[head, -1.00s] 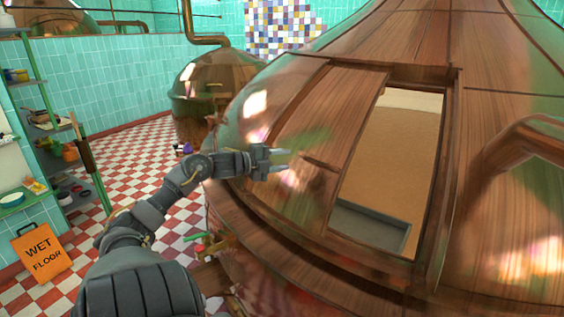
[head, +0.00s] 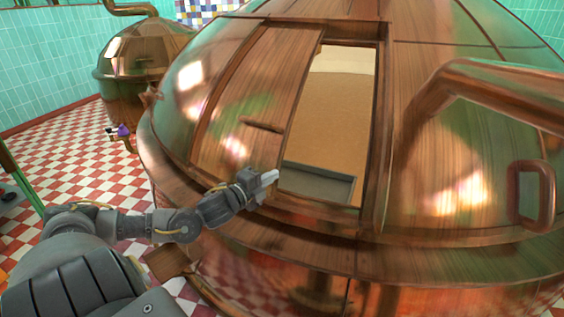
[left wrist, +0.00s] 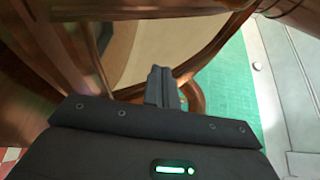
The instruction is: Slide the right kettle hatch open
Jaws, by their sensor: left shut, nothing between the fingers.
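The right kettle (head: 455,190) is the large near copper one. Its hatch panel (head: 250,95) stands slid to the left, with a short bar handle (head: 263,126) on it. To its right is a tall opening (head: 335,115) showing a tan inside and a grey ledge. My left gripper (head: 268,180) is shut and empty near the opening's lower left corner, below and right of the handle. I cannot tell whether it touches the panel. In the left wrist view its closed fingers (left wrist: 162,85) show before the copper and tan surfaces. My right gripper is out of view.
A smaller copper kettle (head: 140,65) stands at the back left. A thick copper pipe (head: 490,75) arches over the near kettle's right side, close to a copper loop handle (head: 535,195). Red and white checkered floor (head: 75,150) lies open at the left.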

